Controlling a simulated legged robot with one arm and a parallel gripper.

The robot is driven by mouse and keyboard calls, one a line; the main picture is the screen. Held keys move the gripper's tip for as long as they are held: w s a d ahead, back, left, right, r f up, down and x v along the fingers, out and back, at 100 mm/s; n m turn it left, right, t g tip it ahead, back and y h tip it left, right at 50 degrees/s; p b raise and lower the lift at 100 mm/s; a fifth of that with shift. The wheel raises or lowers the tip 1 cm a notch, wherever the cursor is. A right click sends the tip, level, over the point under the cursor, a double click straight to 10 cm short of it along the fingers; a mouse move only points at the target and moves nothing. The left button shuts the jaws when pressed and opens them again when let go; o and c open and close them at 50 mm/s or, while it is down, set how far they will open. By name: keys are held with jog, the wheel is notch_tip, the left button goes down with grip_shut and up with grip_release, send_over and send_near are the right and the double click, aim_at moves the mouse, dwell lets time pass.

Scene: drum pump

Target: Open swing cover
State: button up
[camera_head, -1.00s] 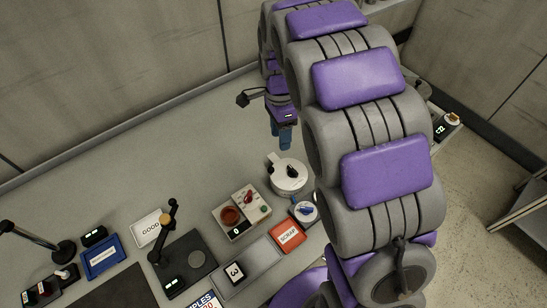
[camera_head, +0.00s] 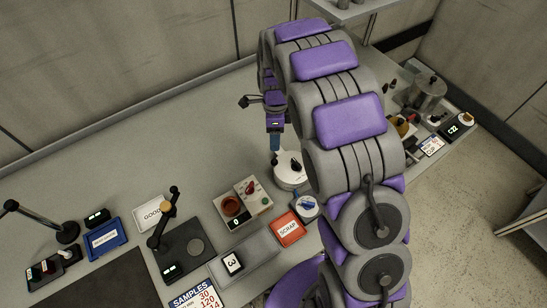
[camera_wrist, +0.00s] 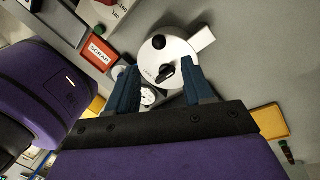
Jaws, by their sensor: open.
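A round white unit (camera_head: 289,172) with a flat top stands on the bench, just left of my arm in the head view. In the wrist view its white top (camera_wrist: 172,48) carries a round black ball knob, a black pointer-like knob and a pale tab at the upper right. Which part is the swing cover I cannot tell for sure. My gripper (camera_wrist: 161,85) is open and empty, its two blue fingers pointing at the near edge of the white top. In the head view the gripper (camera_head: 274,144) hangs at the unit's far left side; contact cannot be told.
A small dial gauge (camera_head: 305,206) sits in front of the white unit. A control box (camera_head: 241,203) with red and green parts and a red SCRAP tray (camera_head: 288,229) stand nearby. A metal pot (camera_head: 427,92) is at the right. The bench behind the gripper is clear.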

aim_at(273, 160)
jog(key=f, duration=0.3)
jog(key=s+f, duration=0.1)
jog(key=f, duration=0.2)
jog(key=s+f, duration=0.1)
jog(key=f, duration=0.2)
jog(key=shift+a+f+b, duration=0.2)
jog(key=shift+a+b, duration=0.1)
jog(key=shift+b, duration=0.1)
jog(key=shift+d, duration=0.4)
jog(key=shift+a, duration=0.25)
jog(key=c, duration=0.7)
jog(key=shift+w, duration=0.1)
grip_shut()
